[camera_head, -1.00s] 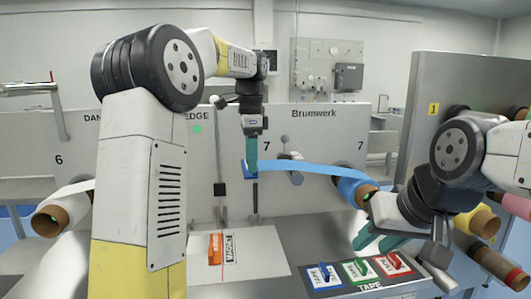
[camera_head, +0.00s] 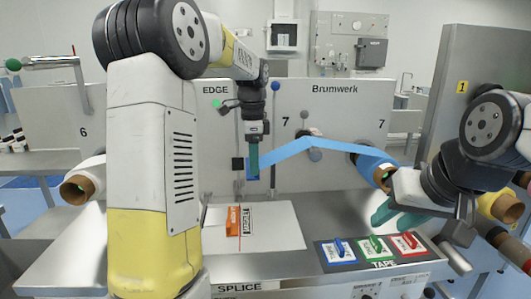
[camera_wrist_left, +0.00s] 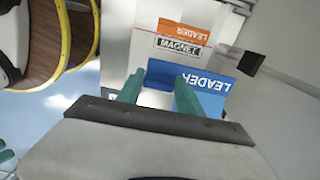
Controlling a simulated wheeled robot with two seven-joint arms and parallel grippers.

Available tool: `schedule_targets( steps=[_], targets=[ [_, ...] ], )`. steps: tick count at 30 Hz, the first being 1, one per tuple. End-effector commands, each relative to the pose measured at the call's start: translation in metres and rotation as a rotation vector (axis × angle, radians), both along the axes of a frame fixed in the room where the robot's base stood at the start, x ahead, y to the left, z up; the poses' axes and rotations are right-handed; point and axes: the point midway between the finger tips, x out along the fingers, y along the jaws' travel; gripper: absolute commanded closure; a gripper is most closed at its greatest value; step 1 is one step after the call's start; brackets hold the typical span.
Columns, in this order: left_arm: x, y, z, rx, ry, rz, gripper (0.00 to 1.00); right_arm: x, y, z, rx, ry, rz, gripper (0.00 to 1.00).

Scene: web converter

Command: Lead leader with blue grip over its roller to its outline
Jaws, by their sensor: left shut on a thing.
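My left gripper (camera_head: 253,160) is shut on the blue grip end of the blue leader (camera_head: 345,148), in front of the grey panel. The left wrist view shows the blue leader (camera_wrist_left: 212,84), lettered LEADER, at the teal fingers (camera_wrist_left: 158,90). From the gripper the leader rises right to a bend at the roller (camera_head: 315,155) near a 7, then slopes down to the blue roll (camera_head: 378,168). Whether it touches the roller is unclear. My right gripper (camera_head: 396,217) is empty, its teal fingers apart, below the blue roll. I cannot make out the leader's outline.
On the table, a white sheet (camera_head: 275,232) bears an orange leader (camera_head: 233,221) and a MAGNET label (camera_head: 245,218). Another roll (camera_head: 78,188) is at left. A metal cabinet (camera_head: 490,60) stands at right.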

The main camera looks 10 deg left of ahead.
Motion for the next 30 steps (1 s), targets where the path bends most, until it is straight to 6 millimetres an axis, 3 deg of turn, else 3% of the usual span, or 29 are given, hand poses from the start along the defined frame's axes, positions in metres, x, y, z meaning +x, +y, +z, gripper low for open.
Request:
schedule_targets(
  steps=[30],
  targets=[
    [-0.005,0.016,-0.102,0.001,0.003,0.000,1.00,0.000,0.000,0.000,0.000,0.000,0.000,0.64]
  ],
)
